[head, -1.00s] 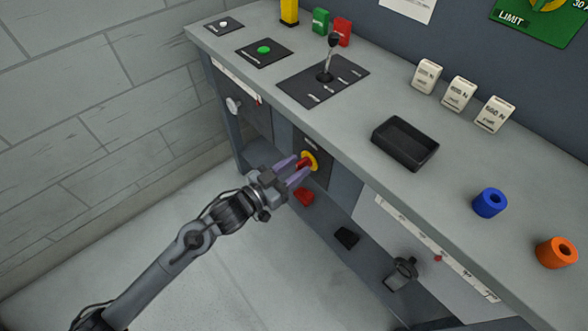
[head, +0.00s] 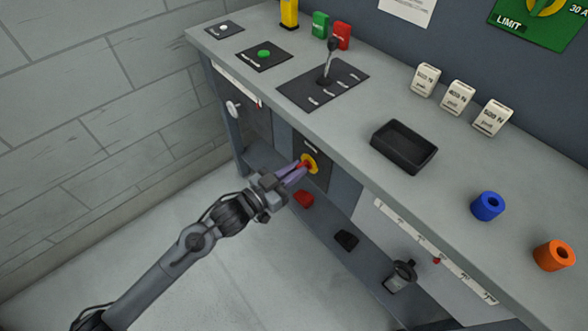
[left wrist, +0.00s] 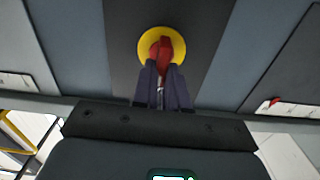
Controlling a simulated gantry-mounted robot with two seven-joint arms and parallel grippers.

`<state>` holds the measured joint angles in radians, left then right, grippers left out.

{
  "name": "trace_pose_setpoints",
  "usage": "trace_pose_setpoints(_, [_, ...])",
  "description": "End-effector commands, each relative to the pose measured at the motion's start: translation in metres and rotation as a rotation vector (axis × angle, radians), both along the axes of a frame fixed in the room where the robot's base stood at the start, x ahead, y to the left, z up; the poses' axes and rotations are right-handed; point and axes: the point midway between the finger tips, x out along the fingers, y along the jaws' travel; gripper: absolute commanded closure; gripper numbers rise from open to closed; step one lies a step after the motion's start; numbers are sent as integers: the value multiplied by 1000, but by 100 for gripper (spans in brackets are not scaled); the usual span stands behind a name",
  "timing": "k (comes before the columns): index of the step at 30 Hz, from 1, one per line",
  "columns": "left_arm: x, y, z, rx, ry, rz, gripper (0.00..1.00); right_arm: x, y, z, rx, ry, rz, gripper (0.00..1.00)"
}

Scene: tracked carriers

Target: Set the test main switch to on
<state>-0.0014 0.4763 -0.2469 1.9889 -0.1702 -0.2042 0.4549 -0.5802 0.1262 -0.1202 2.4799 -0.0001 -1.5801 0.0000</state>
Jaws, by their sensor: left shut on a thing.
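The main switch is a red handle on a round yellow plate (head: 311,161), set in a dark panel on the front of the bench. In the left wrist view the yellow plate (left wrist: 146,44) surrounds the red handle (left wrist: 163,50). My left gripper (head: 299,169) reaches the switch from the front left, its purple fingers closed on the red handle. In the left wrist view the fingertips (left wrist: 163,72) sit on both sides of the handle's lower part and hide some of it. My right gripper is not in view.
Below the switch, a red piece (head: 303,199) and a black piece (head: 346,240) lie on the lower shelf. The floor in front is clear.

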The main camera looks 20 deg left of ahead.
Motion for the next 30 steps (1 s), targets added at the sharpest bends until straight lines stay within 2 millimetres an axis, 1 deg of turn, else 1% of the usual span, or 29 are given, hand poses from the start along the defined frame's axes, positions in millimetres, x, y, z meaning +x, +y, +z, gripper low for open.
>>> trace_pose_setpoints(1, [0, 0, 3, 18, -8, 0, 100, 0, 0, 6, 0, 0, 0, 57])
trace_pose_setpoints(8, [-1, -2, 4, 156, -75, 0, 100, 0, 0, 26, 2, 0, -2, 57])
trace_pose_setpoints(18, [-3, -5, 3, 440, -218, -2, 100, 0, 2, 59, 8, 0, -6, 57])
trace_pose_setpoints(30, [-4, -8, 0, 780, -388, -1, 100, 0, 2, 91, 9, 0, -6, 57])
